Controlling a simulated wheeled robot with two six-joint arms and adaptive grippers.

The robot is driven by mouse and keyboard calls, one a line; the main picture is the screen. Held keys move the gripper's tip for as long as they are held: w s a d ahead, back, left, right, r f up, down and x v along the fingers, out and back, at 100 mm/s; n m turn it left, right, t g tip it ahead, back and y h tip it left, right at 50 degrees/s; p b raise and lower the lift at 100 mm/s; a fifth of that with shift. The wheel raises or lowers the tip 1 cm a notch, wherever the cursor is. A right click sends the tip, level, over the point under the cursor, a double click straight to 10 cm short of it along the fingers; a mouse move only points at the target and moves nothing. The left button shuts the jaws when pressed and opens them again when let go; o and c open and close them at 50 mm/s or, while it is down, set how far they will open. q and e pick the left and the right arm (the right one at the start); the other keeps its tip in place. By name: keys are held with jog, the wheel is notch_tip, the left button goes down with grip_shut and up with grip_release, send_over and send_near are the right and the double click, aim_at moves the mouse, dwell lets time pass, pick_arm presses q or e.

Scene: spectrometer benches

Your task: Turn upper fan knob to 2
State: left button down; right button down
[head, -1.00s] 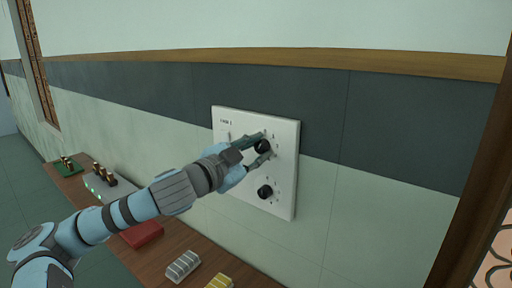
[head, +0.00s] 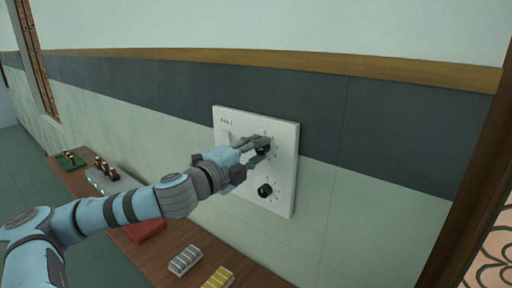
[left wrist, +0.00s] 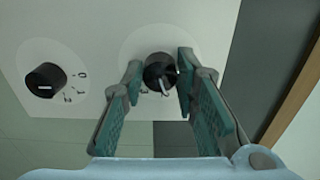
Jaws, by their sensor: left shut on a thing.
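The white wall panel (head: 240,181) carries two black round knobs, one above the other, with small marks around them. The upper fan knob (head: 264,150) is partly hidden by my left gripper (head: 262,148). In the left wrist view the upper knob (left wrist: 158,70) sits between the two teal fingers of the left gripper (left wrist: 157,78), which is shut on it. A pale pointer line shows on that knob; the number it faces is not legible. The lower knob (head: 265,191) is free, and it also shows in the left wrist view (left wrist: 45,80). My right gripper is not in view.
Below the panel runs a brown wooden bench (head: 195,233). On it are a red block (head: 147,231), a grey ribbed block (head: 186,260), a yellow ribbed block (head: 218,278), a grey device (head: 118,181) and a green board (head: 68,161). A dark wooden frame stands at the right.

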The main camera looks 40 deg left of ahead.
pick_arm(q)
jog(key=shift+m, duration=0.6)
jog(key=c, duration=1.3)
grip_release()
